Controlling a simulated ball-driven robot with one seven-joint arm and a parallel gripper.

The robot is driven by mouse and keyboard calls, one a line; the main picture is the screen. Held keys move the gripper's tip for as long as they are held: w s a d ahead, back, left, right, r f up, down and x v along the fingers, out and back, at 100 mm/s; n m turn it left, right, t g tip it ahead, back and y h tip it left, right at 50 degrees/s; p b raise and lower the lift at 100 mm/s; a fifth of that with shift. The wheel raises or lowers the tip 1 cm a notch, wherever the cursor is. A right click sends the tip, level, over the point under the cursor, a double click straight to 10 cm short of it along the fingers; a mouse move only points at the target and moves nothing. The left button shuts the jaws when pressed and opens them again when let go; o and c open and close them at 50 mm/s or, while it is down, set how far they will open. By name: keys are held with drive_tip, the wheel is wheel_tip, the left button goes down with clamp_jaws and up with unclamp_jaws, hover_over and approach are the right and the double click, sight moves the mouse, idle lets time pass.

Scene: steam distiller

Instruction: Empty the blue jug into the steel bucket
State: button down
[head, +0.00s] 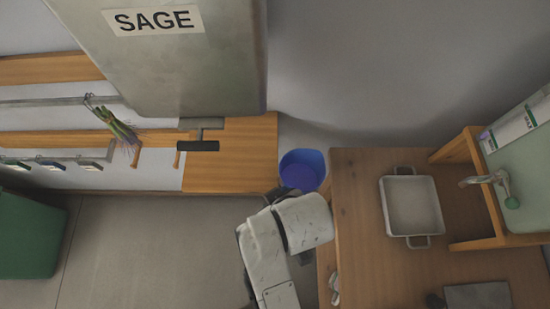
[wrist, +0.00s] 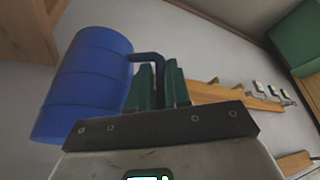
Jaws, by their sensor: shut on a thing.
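The blue jug (wrist: 85,85) fills the left of the wrist view, and its handle (wrist: 148,58) reaches over to my gripper (wrist: 162,85). The green fingers of my gripper are shut on that handle. In the head view the jug (head: 302,170) shows its open top between the wooden bench and the wooden table, just beyond my arm. Its inside is dark blue, and I cannot tell how much is in it. My gripper is hidden behind my arm in the head view. I see no steel bucket in either view.
A large metal vessel labelled SAGE (head: 180,60) stands over the wooden bench (head: 230,165). A green box (head: 30,240) stands at left. The floor (head: 150,240) between is clear.

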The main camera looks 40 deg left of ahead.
drive_tip(key=shift+a+r+p, duration=0.1)
drive_tip(key=shift+r+p, duration=1.15)
drive_tip(key=shift+r, duration=3.7)
